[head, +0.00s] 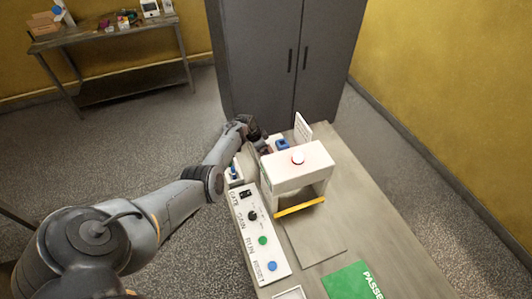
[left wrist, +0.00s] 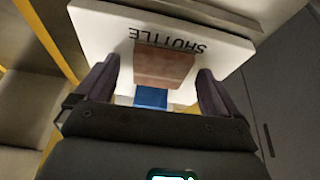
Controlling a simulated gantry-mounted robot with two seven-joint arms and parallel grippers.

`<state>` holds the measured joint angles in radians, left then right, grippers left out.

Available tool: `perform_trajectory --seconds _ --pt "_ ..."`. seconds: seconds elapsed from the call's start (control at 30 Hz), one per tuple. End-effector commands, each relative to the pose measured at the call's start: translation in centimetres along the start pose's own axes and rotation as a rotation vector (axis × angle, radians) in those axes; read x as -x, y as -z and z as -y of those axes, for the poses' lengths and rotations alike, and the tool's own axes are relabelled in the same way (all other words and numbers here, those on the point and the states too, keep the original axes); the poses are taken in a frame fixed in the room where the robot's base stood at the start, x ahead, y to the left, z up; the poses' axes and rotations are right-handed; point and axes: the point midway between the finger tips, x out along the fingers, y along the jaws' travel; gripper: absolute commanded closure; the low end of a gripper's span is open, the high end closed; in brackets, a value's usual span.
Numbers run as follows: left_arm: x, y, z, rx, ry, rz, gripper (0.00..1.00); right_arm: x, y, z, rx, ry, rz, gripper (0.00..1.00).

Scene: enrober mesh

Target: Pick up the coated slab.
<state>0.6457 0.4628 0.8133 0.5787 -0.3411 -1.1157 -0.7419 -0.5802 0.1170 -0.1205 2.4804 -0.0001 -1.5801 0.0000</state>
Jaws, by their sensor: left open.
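The coated slab (left wrist: 165,66) is a flat brown block on a white plate lettered SHUTTLE (left wrist: 98,28) in the left wrist view. A blue block (left wrist: 151,97) shows at the slab's near edge. My left gripper (left wrist: 158,72) is open, with one dark finger on either side of the slab; I cannot tell how far above it the fingertips are. In the head view my left gripper (head: 262,139) is at the far end of the bench, behind the white machine. I cannot make out the slab there. My right gripper is not in view.
A green PASSED mat (head: 343,283) is at the near end. Grey cabinets (head: 283,60) stand behind.

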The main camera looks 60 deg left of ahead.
Motion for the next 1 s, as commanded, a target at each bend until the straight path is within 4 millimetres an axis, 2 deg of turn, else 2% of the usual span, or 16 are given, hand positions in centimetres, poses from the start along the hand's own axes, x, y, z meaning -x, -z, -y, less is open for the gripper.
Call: perform_trajectory --seconds 0.17,0.57,1.0 --pt "0.06 0.02 0.02 0.0 0.0 0.0 0.04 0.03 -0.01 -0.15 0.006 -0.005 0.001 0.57" --pt "0.06 0.02 0.0 0.0 0.0 0.0 0.66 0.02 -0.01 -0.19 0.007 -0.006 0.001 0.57" --pt "0.83 0.37 0.03 -0.001 0.0 0.0 0.67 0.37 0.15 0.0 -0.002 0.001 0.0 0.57"
